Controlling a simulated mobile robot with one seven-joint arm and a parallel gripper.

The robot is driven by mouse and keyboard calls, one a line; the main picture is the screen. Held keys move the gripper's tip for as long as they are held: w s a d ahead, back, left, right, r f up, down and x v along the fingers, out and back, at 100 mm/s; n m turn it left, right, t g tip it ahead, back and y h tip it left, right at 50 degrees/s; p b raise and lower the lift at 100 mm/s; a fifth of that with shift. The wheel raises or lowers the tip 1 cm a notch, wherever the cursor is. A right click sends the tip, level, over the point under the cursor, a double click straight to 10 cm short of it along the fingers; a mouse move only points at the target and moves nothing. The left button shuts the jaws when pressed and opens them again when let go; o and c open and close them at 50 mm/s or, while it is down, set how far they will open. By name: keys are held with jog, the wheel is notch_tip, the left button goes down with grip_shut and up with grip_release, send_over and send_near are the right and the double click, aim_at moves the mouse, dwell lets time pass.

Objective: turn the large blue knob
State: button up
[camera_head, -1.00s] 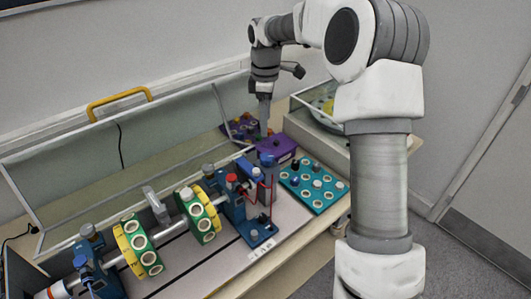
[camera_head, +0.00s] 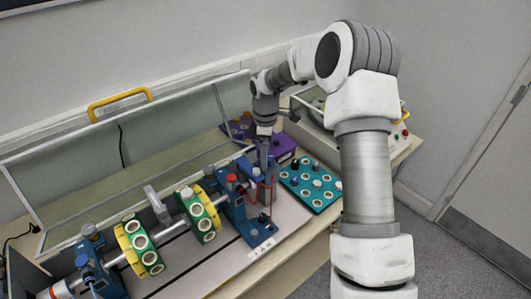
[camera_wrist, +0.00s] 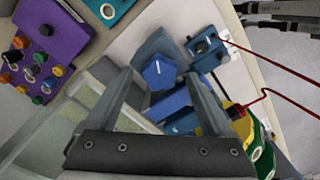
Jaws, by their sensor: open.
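The large blue knob (camera_wrist: 160,73) shows in the wrist view as a lobed blue cap with a white mark. It sits on top of a blue bracket block (camera_wrist: 172,103) at the right end of the shaft machine. My gripper (camera_wrist: 158,80) is open and empty, with one finger on each side of the knob in this view. Whether the fingers touch it or are still above it, I cannot tell. In the head view my gripper (camera_head: 264,158) points down over the bracket and hides the knob.
A red knob (camera_head: 231,178) and a shaft with green-and-yellow discs (camera_head: 200,216) lie left. A teal tray (camera_head: 312,184) with round holes is to the right. A purple panel with several knobs (camera_wrist: 42,48) and a raised clear cover (camera_head: 130,140) stand nearby.

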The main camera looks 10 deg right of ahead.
grip_shut()
jog(key=shift+m, duration=0.3)
jog(key=m+b, duration=0.2)
jog(key=m, duration=0.3)
jog(key=m+b, duration=0.1)
jog(key=m, duration=0.5)
jog(key=shift+w+d, duration=0.1)
dwell(0.6)
grip_release()
